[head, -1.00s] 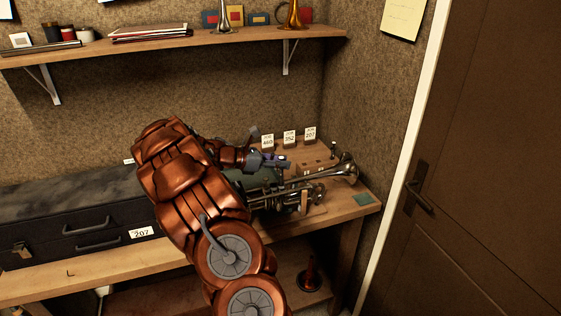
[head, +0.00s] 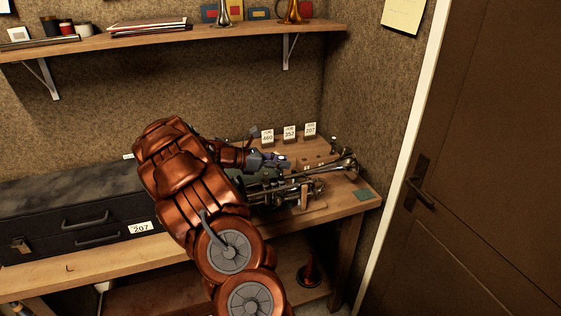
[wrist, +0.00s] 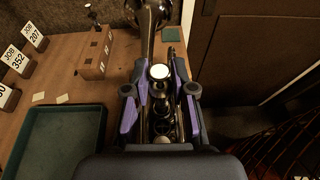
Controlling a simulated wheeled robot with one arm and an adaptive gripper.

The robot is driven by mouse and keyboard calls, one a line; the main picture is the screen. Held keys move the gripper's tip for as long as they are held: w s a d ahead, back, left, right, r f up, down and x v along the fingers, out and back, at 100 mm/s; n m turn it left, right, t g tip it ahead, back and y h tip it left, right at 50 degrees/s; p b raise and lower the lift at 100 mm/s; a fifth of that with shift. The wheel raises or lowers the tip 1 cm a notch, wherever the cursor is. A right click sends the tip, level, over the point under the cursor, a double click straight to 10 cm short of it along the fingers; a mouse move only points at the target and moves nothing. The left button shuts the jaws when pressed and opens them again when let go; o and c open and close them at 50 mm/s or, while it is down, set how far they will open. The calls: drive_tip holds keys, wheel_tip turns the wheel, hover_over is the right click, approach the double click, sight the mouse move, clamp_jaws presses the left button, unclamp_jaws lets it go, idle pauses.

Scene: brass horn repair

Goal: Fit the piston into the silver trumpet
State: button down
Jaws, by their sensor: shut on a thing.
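The silver trumpet (head: 335,171) lies on the workbench at the right, its bell toward the right end. In the wrist view the trumpet's bell (wrist: 148,14) is at the top, and its valves lie under my gripper. My gripper (wrist: 160,88) has purple-sided fingers and is shut on the piston (wrist: 160,72), whose pale round cap shows between them. The piston's lower end is hidden, so I cannot tell whether it is in a valve casing. In the head view my gripper (head: 272,160) is just above the trumpet; the piston is not distinct there.
A wooden block (wrist: 95,57) with holes stands left of the trumpet in the wrist view. A green tray (wrist: 102,125) lies nearer. Job cards (head: 289,133) stand along the bench's back. A dark case (head: 65,222) fills the left. A door (head: 480,170) is at right.

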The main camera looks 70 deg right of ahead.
sight(280, 170)
drive_tip(key=shift+f+b, duration=0.7)
drive_tip(key=shift+f, duration=0.9)
drive_tip(key=c, duration=0.9)
unclamp_jaws()
